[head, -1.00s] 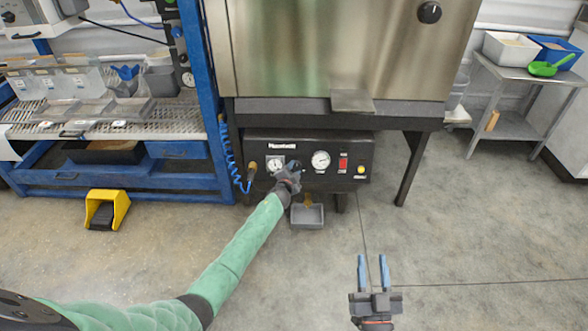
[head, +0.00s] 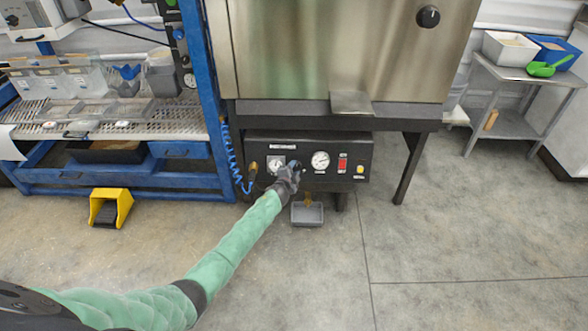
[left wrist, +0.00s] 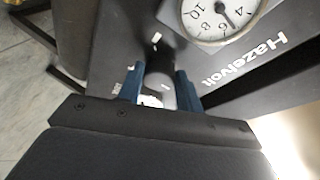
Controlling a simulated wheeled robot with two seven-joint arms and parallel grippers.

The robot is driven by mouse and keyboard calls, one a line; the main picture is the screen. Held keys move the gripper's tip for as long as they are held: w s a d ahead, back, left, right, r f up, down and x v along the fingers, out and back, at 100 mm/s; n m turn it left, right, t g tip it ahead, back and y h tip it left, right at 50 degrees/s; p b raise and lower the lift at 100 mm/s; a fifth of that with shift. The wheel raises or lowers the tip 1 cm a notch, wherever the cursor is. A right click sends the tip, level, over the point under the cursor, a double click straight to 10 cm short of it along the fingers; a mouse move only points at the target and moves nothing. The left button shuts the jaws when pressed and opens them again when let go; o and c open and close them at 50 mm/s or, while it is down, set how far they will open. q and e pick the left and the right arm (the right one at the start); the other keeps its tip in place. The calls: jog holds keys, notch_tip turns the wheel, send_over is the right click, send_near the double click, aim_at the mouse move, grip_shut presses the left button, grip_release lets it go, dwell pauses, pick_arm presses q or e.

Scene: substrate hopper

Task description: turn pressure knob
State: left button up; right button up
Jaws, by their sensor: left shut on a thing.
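The black control panel (head: 325,178) sits under the steel hopper, with a left gauge (head: 275,164), a right gauge (head: 320,161), a red switch (head: 342,163) and a yellow button (head: 360,169). My left gripper (head: 293,170) is at the panel between and below the two gauges and covers the knob in the head view. In the left wrist view its blue fingers (left wrist: 160,88) are on either side of a dark round knob (left wrist: 161,76), shut on it. A gauge (left wrist: 215,17) with its needle shows above. My right gripper is out of view.
A small grey tray (head: 307,214) is on the floor below the panel. A blue coiled hose (head: 231,158) hangs left of it, by the blue bench frame. A yellow foot pedal (head: 110,207) is on the floor at left. The floor at right is clear.

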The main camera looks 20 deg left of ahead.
pick_arm(q)
jog(key=shift+r+m+g+p, duration=0.2)
jog(key=shift+m+p, duration=0.45)
jog(key=shift+p, duration=0.4)
jog(key=shift+r+m+g+p, duration=0.1)
jog(key=shift+m+g+p, duration=0.1)
jog(key=shift+m+p, duration=0.65)
jog(key=shift+f+m+p, duration=0.15)
jog(key=shift+m+p, duration=0.35)
jog(key=shift+p, duration=0.45)
jog(key=o, duration=1)
